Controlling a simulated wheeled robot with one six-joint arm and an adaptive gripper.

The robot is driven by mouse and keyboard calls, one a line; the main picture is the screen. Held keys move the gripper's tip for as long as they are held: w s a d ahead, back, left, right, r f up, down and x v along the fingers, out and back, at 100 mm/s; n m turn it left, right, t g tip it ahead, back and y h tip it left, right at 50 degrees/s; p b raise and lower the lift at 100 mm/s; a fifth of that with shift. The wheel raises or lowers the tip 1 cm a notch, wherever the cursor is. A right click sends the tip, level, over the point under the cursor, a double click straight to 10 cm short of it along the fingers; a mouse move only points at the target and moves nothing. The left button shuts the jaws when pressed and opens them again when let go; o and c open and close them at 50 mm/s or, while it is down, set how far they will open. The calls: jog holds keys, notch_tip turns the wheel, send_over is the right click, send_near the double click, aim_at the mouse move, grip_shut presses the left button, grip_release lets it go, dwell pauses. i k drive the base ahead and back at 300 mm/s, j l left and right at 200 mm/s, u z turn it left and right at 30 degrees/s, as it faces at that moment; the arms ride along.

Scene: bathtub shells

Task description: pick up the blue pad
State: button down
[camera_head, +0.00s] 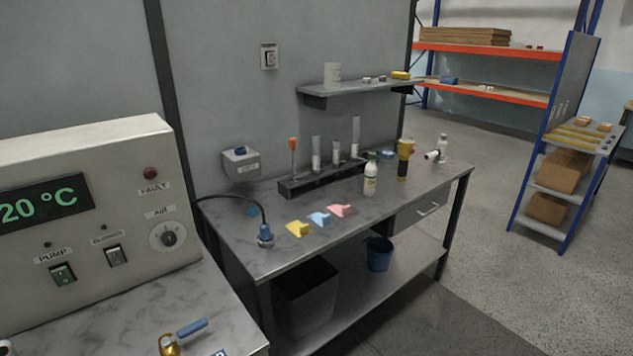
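A small light-blue pad (319,219) lies on the grey workbench (400,194), near its front edge. It sits between a similar yellow pad (297,229) on its left and a pink pad (340,211) on its right. The three lie close together in a slanting row; whether they touch is too small to tell. My gripper is not in view.
A dark rack (322,177) with upright tubes stands behind the pads. A white bottle (371,178) and a yellow-black tool (404,160) stand right of them. A control panel (90,215) fills the left.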

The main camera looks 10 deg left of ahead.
aim_at(382, 153)
jog(key=i+l+u, duration=0.1)
jog(key=l, duration=0.25)
jog(key=i+l, duration=0.3)
jog(key=i+l+u, duration=0.15)
jog(key=l, duration=0.3)
jog(key=i+l, duration=0.25)
jog(key=l, duration=0.15)
jog(key=i+l+u, duration=0.15)
jog(key=l, duration=0.25)
